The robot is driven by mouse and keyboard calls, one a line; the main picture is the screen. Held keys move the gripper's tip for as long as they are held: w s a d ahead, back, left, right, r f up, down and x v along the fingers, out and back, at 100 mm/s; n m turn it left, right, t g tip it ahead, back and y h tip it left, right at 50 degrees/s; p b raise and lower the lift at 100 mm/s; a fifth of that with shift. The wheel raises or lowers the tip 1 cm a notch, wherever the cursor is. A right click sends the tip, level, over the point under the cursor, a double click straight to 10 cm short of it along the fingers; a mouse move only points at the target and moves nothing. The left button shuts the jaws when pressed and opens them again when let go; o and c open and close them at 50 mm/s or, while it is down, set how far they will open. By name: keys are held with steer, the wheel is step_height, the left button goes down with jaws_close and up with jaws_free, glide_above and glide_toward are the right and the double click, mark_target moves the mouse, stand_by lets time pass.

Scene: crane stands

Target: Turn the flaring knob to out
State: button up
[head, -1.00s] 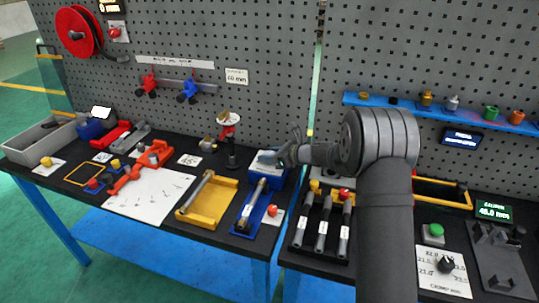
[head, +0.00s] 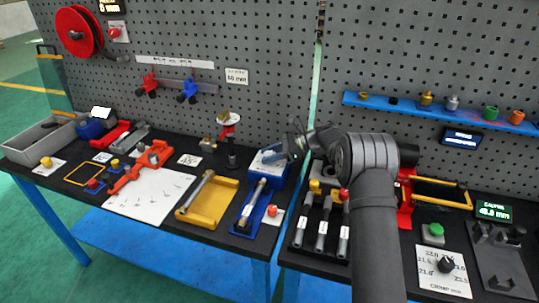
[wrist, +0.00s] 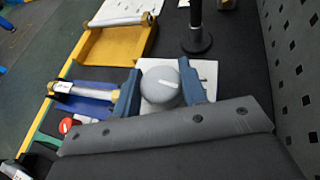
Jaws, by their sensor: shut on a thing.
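The flaring knob (wrist: 161,86) is a round grey knob with a small white mark. It sits on a white plate (wrist: 203,72), whose lettering I cannot read. In the wrist view, my gripper (wrist: 161,90) has one blue-grey finger on each side of the knob, shut on it. In the head view, my gripper (head: 281,152) is over the white-topped blue block (head: 272,171) at the back of the bench, and hides the knob there. Which position the knob points to cannot be told.
A blue tray with a metal tube (head: 252,205) lies just in front, with a red button (head: 272,211) beside it. A yellow tray (head: 207,199) is to the left. A dark post (head: 232,152) stands close left of the block. The pegboard rises behind.

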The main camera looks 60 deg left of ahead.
steer(key=shift+n+g+h, duration=0.5)
steer(key=shift+n+h, duration=0.6)
steer(key=shift+h, duration=0.1)
steer(key=shift+n+h, duration=0.3)
steer(key=o, duration=1)
steer(key=shift+y, duration=0.4)
